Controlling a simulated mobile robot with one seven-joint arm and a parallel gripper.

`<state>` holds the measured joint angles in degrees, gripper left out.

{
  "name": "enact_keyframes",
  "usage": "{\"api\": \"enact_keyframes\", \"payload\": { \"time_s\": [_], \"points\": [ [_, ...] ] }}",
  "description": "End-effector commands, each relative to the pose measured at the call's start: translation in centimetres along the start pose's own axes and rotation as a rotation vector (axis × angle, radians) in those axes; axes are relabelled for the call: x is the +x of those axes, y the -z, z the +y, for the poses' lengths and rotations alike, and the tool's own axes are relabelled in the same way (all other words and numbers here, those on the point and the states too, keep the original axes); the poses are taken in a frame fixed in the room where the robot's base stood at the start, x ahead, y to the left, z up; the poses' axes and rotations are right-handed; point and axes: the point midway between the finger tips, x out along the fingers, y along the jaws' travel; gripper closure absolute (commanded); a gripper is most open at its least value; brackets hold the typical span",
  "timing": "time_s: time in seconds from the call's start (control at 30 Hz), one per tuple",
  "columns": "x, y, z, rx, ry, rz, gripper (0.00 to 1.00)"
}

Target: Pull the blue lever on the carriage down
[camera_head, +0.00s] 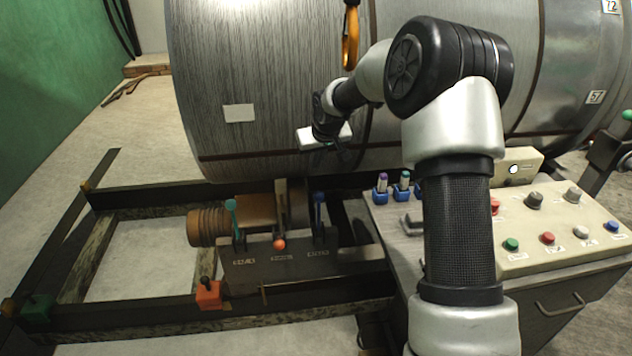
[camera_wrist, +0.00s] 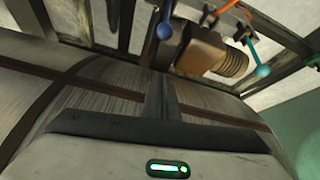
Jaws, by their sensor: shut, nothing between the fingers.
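The blue lever (camera_head: 319,207) stands upright at the right end of the dark lever block (camera_head: 262,264) on the carriage. In the wrist view its dark blue ball (camera_wrist: 164,31) is at the top, beyond the fingers. A teal lever (camera_head: 231,215) stands upright at the left end. Between them an orange lever (camera_head: 280,243) has its ball low, towards the viewer. My gripper (camera_head: 325,143) is above and apart from the blue lever, in front of the large cylinder. In the wrist view my gripper (camera_wrist: 158,85) is shut and empty. Its fingertips are hard to make out in the head view.
The large grey cylinder (camera_head: 260,85) fills the space behind my gripper. A control console (camera_head: 560,235) with knobs and buttons stands at right, near my arm. A hanging orange hook (camera_head: 350,45) is close above my wrist. Dark frame beams (camera_head: 150,312) surround the lever block.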

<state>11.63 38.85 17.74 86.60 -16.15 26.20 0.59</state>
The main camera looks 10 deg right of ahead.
Motion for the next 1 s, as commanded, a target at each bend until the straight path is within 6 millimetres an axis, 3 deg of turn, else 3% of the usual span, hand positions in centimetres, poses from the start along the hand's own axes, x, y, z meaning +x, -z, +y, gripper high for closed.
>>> {"api": "enact_keyframes", "payload": {
  "time_s": [0.17, 0.63, 1.0],
  "points": [
    [1.8, -0.2, 0.0, 0.0, 0.001, -0.003, 1.0],
    [10.3, -0.2, -0.1, 0.0, 0.001, -0.003, 1.0],
    [8.7, -3.6, 0.0, 0.0, -0.001, 0.0, 1.0]
  ]
}}
